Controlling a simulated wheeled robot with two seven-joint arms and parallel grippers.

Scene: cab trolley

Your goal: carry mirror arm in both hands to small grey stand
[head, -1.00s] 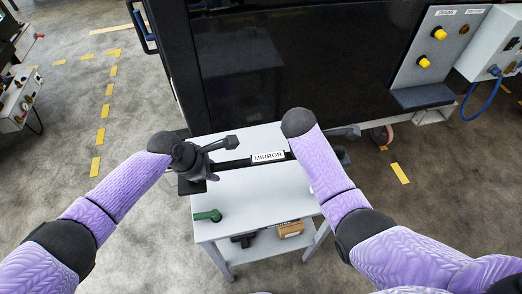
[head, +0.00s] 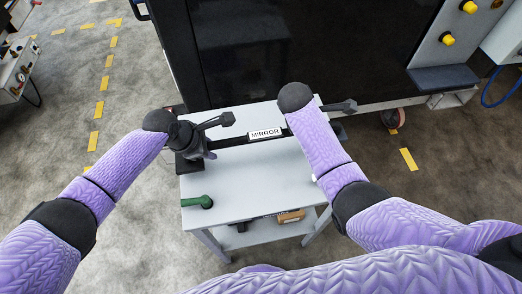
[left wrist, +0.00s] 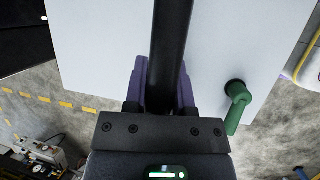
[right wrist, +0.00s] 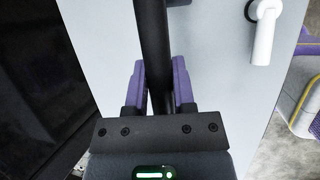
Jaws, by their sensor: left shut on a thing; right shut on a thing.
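The mirror arm (head: 233,140) is a long black bar with a white MIRROR label, lying crosswise over the far part of the small grey stand (head: 255,182). My left gripper (left wrist: 163,88) is shut on the bar near its left end. My right gripper (right wrist: 158,88) is shut on it near its right end. In the head view the right jaws are hidden behind my own forearm. Dark fittings show at both ends of the bar. I cannot tell whether the bar touches the stand's top or hangs just above it.
A green handle (head: 198,202) is on the stand's front left, and a white handle (right wrist: 264,30) shows in the right wrist view. A brown box (head: 290,216) sits on the lower shelf. A large black cab panel (head: 290,50) stands close behind the stand.

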